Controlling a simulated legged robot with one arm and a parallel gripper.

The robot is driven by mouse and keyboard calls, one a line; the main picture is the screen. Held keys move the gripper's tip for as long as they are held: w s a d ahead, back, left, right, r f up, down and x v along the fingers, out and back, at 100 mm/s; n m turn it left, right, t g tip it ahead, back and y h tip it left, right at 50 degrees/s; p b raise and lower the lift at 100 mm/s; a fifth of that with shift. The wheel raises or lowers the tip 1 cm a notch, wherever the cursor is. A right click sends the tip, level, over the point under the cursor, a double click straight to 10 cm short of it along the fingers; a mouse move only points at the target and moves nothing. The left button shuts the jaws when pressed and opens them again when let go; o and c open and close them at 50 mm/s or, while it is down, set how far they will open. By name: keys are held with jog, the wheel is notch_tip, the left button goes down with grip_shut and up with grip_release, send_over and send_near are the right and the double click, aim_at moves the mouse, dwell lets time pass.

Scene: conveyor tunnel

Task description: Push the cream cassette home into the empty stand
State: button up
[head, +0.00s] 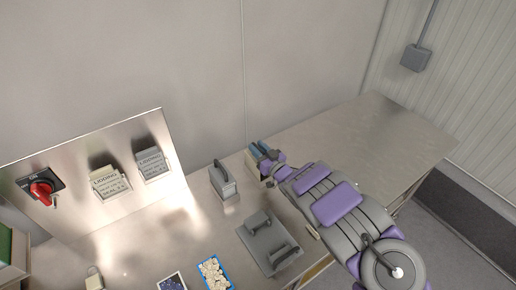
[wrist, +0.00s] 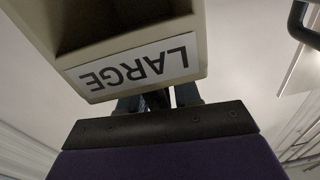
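A cream plate-like piece lettered LIDDING (head: 108,183) is on the upright metal panel at the left, and a grey one with similar lettering (head: 152,164) is to its right. I cannot tell whether the cream one is the cassette, or which thing is the empty stand. In the wrist view a cream box with an upside-down LARGE label (wrist: 138,65) hides the fingertips of my gripper (wrist: 158,100). The fingers' bases are apart; I cannot see what lies between the tips.
A grey handled block (head: 222,180) stands on the bench left of my gripper. A grey plate with handles (head: 268,243) lies nearer the front. A blue-rimmed tray (head: 214,273) is at the front. A red switch (head: 41,190) is on the panel. The bench's right end (head: 370,140) is bare.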

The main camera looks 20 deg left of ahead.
jog(key=shift+o, duration=1.2)
jog(key=r+p+v, duration=0.1)
jog(key=p+v, duration=0.8)
jog(key=v, duration=0.8)
jog(key=shift+d+f, duration=0.2)
jog(key=shift+f, duration=0.25)
jog(key=shift+f, duration=0.1)
